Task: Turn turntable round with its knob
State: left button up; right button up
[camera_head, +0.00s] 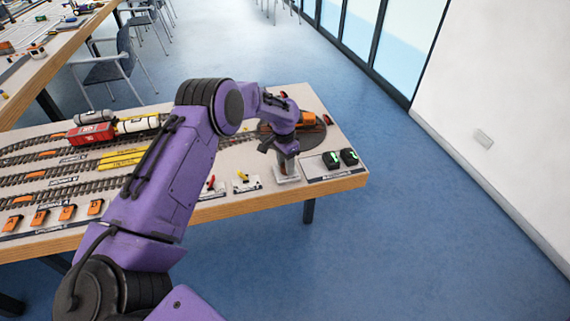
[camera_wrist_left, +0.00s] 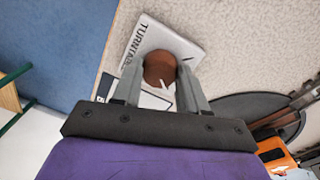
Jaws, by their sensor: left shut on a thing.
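The turntable (camera_head: 312,138) is a dark round disc near the right end of the table, with an orange locomotive (camera_head: 306,118) on it. In the left wrist view the disc (camera_wrist_left: 235,108) shows at the right, with track and part of the locomotive (camera_wrist_left: 276,152). The knob (camera_wrist_left: 160,68) is round and brown, on a light block (camera_wrist_left: 190,50) lettered "TURNTA…". My left gripper (camera_wrist_left: 160,84) is shut on the knob, one finger on each side. In the head view the gripper (camera_head: 287,165) reaches down at the block, and the knob is hidden. My right gripper is not in view.
Two black blocks with green marks (camera_head: 340,158) sit right of the knob block. Small levers (camera_head: 243,181) stand to its left. Tracks with red, white and yellow wagons (camera_head: 92,133) fill the table's left. The table's front edge (camera_head: 330,184) is close to the gripper.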

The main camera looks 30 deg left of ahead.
aim_at(284, 164)
pick_arm(q)
jog(key=shift+f+m, duration=0.1)
jog(key=shift+m, duration=0.5)
jog(key=o, duration=1.1)
jog(key=shift+c, duration=0.2)
notch_tip(284, 164, up, 10)
jog(key=b, duration=0.1)
jog(key=shift+w+a+r+b, duration=0.25)
jog(key=shift+b, duration=0.1)
jog(key=shift+s+a, duration=0.1)
